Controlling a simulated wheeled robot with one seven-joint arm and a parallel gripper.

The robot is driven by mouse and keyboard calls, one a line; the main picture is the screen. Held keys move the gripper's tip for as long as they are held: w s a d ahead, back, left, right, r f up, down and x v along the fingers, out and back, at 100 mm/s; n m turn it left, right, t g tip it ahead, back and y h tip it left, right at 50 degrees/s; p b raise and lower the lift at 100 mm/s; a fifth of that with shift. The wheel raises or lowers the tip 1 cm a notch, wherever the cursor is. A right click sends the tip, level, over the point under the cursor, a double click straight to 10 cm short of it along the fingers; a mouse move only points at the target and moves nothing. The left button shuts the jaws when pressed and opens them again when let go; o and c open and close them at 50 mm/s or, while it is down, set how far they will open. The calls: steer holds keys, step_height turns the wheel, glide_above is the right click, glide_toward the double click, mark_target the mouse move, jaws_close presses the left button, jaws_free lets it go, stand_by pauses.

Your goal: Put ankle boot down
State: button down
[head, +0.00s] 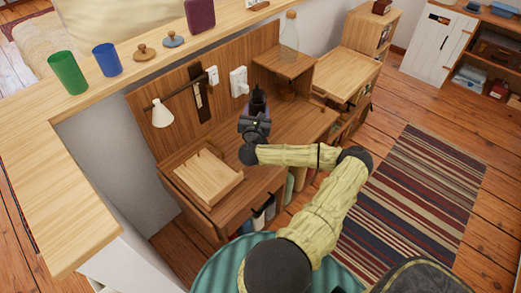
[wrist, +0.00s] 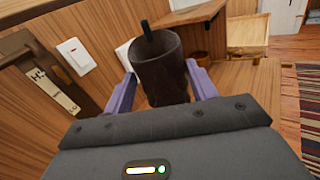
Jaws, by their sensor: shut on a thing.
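The ankle boot (wrist: 160,72) is a dark brown, tube-like shape in the wrist view, with a black strip standing up at its far rim. My gripper (wrist: 163,88) is shut on it, with one purple finger on each side. In the head view my gripper (head: 258,98) is over the back part of the wooden desk (head: 290,125), near its back panel. The boot is mostly hidden by my gripper there. I cannot tell whether the boot touches the desk top.
A wooden sloped box (head: 207,178) sits on the desk's left part. A raised shelf (head: 284,64) with a glass bottle (head: 289,38) stands at its right. A white lamp (head: 161,113) and switches (head: 238,82) are on the back panel. Desk top between box and shelf looks clear.

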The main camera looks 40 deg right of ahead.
steer(key=shift+d+r, duration=0.15)
steer(key=shift+d, duration=0.7)
steer(key=shift+w, duration=0.15)
steer(key=shift+s, duration=0.25)
steer(key=shift+w+a+r+p, duration=0.2)
steer(key=shift+a+p, duration=0.1)
steer(key=shift+s+d+f, duration=0.1)
steer(key=shift+s, duration=0.1)
steer(key=shift+d+f, duration=0.1)
steer(key=shift+f, duration=0.05)
